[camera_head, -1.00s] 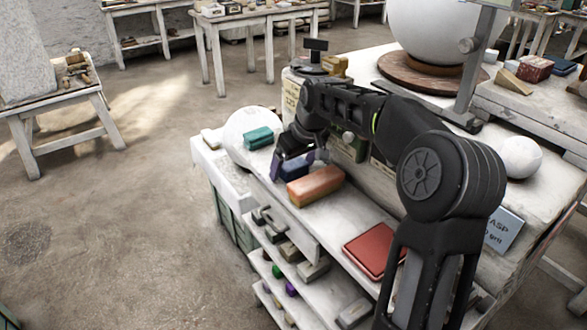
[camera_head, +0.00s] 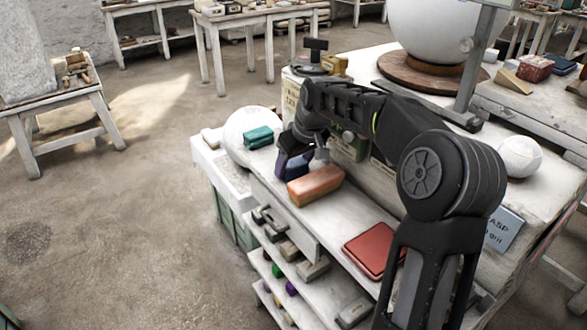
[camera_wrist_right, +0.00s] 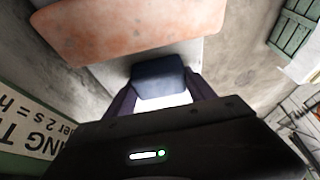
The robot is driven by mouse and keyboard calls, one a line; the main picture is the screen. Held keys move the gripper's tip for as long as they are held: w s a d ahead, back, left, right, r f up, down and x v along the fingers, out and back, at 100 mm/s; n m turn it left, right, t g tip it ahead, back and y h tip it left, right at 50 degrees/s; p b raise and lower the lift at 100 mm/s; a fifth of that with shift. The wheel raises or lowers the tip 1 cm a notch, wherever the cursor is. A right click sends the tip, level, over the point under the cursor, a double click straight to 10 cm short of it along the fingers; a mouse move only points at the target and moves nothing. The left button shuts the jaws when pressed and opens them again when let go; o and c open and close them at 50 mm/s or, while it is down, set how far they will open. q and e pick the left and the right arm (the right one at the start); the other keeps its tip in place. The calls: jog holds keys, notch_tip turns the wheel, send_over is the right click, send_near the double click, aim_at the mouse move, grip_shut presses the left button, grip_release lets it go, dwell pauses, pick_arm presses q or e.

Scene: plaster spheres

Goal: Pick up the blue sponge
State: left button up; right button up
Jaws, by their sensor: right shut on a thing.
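The blue sponge (camera_head: 297,170) is a dark blue block at the far end of the white bench shelf, between the teal block and the orange block. My right gripper (camera_head: 293,160) reaches down over it and is shut on it. In the right wrist view the blue sponge (camera_wrist_right: 158,78) sits between the two dark purple fingers (camera_wrist_right: 161,98), with a bright white gap behind it. Part of the sponge is hidden by the gripper in the head view. I cannot tell whether it touches the shelf. My left gripper is not in view.
An orange block (camera_head: 315,185) lies close on the near side. A teal block (camera_head: 258,137) and a white sphere (camera_head: 240,130) are beyond. A red flat block (camera_head: 371,250) lies nearer on the shelf. A sign panel (camera_wrist_right: 30,125) stands beside the gripper.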

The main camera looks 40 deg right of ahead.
aim_at(293, 162)
jog(key=c, duration=0.5)
notch_tip(293, 162, up, 10)
jog(key=shift+p, duration=0.3)
dwell(0.6)
jog(key=o, duration=0.7)
jog(key=c, duration=0.6)
